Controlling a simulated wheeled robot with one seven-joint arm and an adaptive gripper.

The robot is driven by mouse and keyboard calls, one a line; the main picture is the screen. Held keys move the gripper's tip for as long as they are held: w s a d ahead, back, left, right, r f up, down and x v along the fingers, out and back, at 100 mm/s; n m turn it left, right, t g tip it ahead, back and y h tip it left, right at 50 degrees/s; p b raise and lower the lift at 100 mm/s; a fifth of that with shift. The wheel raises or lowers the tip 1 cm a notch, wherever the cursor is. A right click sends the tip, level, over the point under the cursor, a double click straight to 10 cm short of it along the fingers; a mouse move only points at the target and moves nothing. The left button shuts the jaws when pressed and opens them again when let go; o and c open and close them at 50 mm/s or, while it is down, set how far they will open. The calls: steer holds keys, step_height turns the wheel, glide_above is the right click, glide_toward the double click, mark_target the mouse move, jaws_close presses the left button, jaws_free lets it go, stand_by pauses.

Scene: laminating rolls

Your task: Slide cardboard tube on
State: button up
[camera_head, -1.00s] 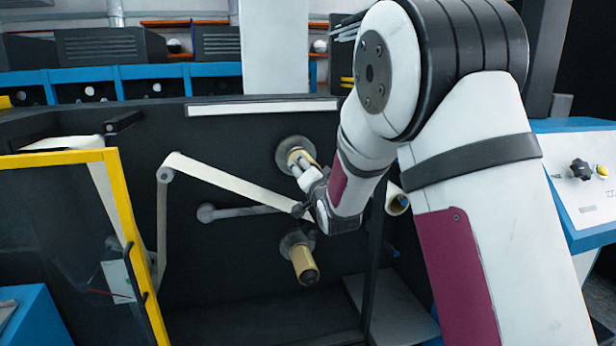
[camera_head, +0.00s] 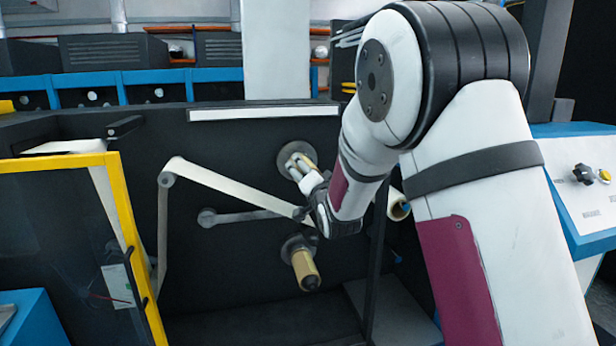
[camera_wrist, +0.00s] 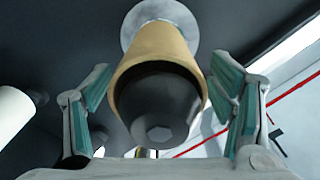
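A tan cardboard tube (camera_wrist: 150,50) sits around a dark spindle (camera_wrist: 160,105) with a hexagonal end, close to a round grey flange (camera_wrist: 160,12) in the wrist view. In the head view this upper tube is partly hidden by my gripper (camera_head: 302,170). My gripper (camera_wrist: 160,88) also shows in the wrist view, with one green-padded finger on each side of the tube. The fingers look spread, with narrow gaps beside the tube. A second cardboard tube (camera_head: 305,266) sits on the lower spindle, below my gripper.
A pale web (camera_head: 232,184) runs from a roller at the left toward my wrist. A yellow-framed door (camera_head: 124,205) stands open at the left.

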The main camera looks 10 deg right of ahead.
steer(key=s+r+n+g+p, duration=0.2)
steer(key=s+n+g+p, duration=0.3)
steer(key=s, duration=4.7)
steer(key=n+g, duration=0.4)
steer(key=g, duration=0.4)
steer(key=shift+s+d+g, duration=0.15)
steer(key=shift+s+g, duration=0.15)
steer(key=shift+g, duration=0.1)
